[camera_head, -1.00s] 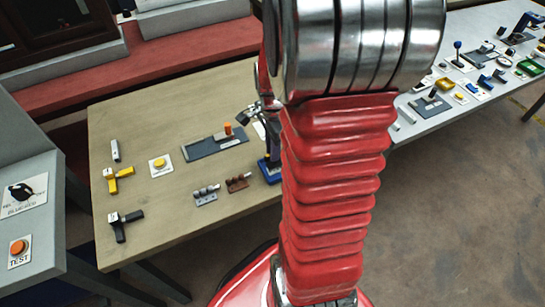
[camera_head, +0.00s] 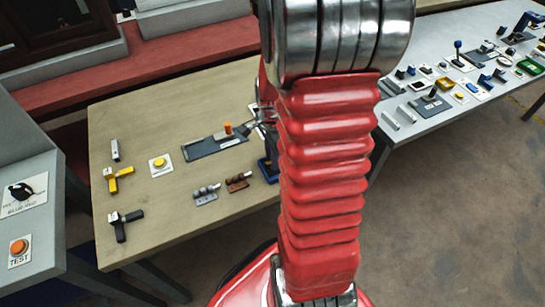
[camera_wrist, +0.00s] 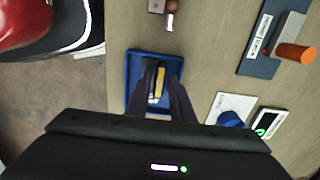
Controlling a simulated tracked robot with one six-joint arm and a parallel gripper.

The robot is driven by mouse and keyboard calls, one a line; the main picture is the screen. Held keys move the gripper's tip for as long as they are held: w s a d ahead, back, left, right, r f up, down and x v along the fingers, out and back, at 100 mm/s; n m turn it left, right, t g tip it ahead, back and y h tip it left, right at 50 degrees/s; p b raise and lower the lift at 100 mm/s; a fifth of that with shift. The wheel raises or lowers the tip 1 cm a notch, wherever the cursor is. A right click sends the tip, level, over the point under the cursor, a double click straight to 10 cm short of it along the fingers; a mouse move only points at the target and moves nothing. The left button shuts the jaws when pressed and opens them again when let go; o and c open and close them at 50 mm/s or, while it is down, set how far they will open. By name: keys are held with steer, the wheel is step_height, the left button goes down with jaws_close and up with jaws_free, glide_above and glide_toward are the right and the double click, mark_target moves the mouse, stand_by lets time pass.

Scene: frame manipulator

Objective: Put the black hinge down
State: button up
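In the wrist view, the two dark fingers of my gripper (camera_wrist: 156,92) point down over a blue tray (camera_wrist: 133,62) and stand apart. Between them show a narrow black piece (camera_wrist: 152,84) and a yellow piece (camera_wrist: 161,76), side by side. I cannot tell whether the black piece is the black hinge, or whether the fingers touch it. In the head view, my gripper is mostly hidden behind my red arm, and only part of the blue tray (camera_head: 266,170) shows. A grey hinge-like part (camera_head: 206,195) and a brown one (camera_head: 238,182) lie on the wooden table.
The wooden table (camera_head: 175,210) also bears a yellow handle (camera_head: 118,178), a black handle (camera_head: 122,222), a yellow button (camera_head: 159,162) and a grey plate with an orange knob (camera_head: 227,128). In the wrist view, a blue knob (camera_wrist: 231,119) stands right of the tray.

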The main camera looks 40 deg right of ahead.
step_height(320, 180, up, 12)
steer(key=shift+r, duration=0.15)
stand_by(0.7)
stand_by(0.6)
steer(key=s+a+r+n+t, duration=0.2)
steer(key=a+r+n, duration=0.3)
steer(key=a+n, duration=0.5)
steer(key=s+a+r+n+t, duration=0.3)
steer(key=a+r+n, duration=0.3)
steer(key=a+n, duration=0.5)
steer(key=shift+s+a+t, duration=0.3)
steer(key=shift+s+a, duration=0.05)
steer(key=shift+a, duration=0.1)
steer(key=shift+r, duration=0.1)
